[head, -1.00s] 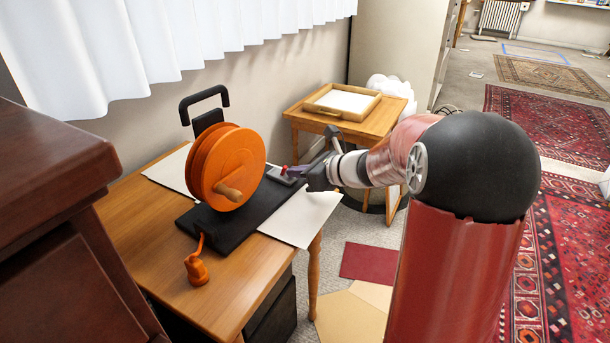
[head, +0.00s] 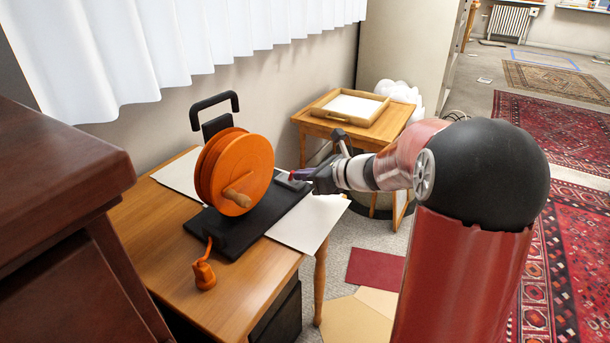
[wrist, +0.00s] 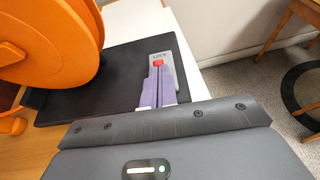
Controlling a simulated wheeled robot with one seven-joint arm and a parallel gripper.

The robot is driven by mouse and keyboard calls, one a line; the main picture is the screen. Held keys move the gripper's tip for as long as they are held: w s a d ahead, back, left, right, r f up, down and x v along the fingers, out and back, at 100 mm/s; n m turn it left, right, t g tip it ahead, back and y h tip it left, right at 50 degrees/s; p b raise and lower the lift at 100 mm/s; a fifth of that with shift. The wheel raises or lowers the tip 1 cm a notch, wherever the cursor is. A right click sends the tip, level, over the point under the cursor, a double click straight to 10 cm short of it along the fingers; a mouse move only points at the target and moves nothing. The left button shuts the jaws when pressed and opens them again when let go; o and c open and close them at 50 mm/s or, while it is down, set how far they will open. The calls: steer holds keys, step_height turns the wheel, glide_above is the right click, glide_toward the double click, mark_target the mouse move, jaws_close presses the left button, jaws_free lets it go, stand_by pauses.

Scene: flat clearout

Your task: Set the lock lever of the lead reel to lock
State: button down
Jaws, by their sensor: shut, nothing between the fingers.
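The lead reel (head: 236,172) is an orange drum with a wooden crank knob and a black handle, standing on a black base on the wooden desk. Its drum also shows at the left of the wrist view (wrist: 45,40). A grey plate marked LOCK (wrist: 161,58) sits on the base beside the drum. The red tip of the lock lever (wrist: 158,63) shows just beyond my fingertips. My gripper (wrist: 157,72) is shut, its purple fingers together over the plate. In the head view my gripper (head: 298,175) is at the right end of the base. The fingers hide the rest of the lever.
White paper (head: 306,226) lies under the base on the desk (head: 150,230). An orange plug (head: 203,275) hangs on a short lead at the front. A dark cabinet (head: 60,180) stands close at left. A side table with a tray (head: 348,107) stands behind.

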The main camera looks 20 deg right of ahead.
steer(key=shift+r, duration=0.15)
steer(key=shift+w+a+r+p, duration=0.35)
steer(key=shift+r, duration=0.05)
steer(key=shift+w+a+r, duration=0.35)
steer(key=shift+w+a, duration=0.05)
steer(key=shift+w, duration=0.15)
steer(key=shift+r+p, duration=0.1)
steer(key=shift+p, duration=0.2)
steer(key=shift+r+p, duration=0.6)
steer(key=shift+r, duration=0.1)
